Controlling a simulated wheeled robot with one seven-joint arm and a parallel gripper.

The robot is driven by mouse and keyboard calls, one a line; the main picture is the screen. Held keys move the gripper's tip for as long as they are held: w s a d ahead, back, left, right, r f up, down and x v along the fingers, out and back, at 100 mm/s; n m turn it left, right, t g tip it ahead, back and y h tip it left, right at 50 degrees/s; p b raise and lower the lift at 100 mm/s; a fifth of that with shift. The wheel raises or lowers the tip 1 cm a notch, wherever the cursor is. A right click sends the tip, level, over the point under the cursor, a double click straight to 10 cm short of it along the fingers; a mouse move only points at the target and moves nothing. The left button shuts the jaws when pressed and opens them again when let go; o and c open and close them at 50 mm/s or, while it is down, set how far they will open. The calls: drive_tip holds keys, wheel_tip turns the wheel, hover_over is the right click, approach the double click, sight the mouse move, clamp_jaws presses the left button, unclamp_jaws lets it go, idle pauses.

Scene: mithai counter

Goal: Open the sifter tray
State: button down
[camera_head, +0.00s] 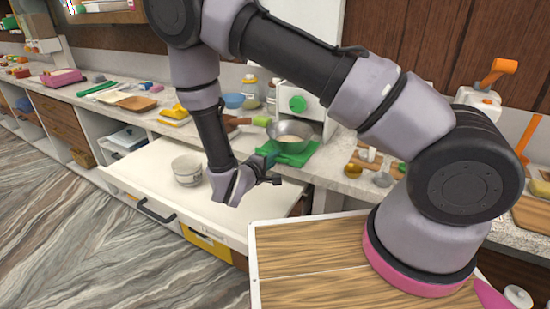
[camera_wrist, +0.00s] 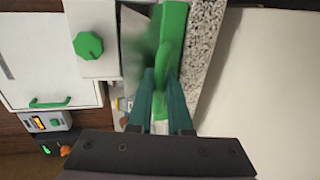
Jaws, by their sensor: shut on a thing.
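The sifter is a white box-shaped machine with a green knob (camera_head: 297,104) on the counter. The knob also shows in the wrist view (camera_wrist: 88,45). A green tray part (camera_head: 297,157) lies at its foot by the counter's front edge, partly under a metal bowl (camera_head: 291,130) with pale contents. My gripper (camera_head: 270,160) is at the left end of this green part. In the wrist view my teal fingers (camera_wrist: 161,78) are shut on the green part (camera_wrist: 171,45). Its hold is partly hidden by the fingers. How far the tray is out, I cannot tell.
Below the counter, a wide white drawer (camera_head: 140,168) stands pulled out, with a pale bowl (camera_head: 187,170) on it under my forearm. Small bowls and jars crowd the counter (camera_head: 345,185) to the right. The floor at lower left is clear.

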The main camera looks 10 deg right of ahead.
drive_tip(key=c, duration=1.1)
unclamp_jaws()
drive_tip(key=shift+s+a, duration=0.1)
drive_tip(key=v, duration=1)
drive_tip(key=shift+s+a, duration=0.1)
drive_tip(key=shift+s, duration=0.15)
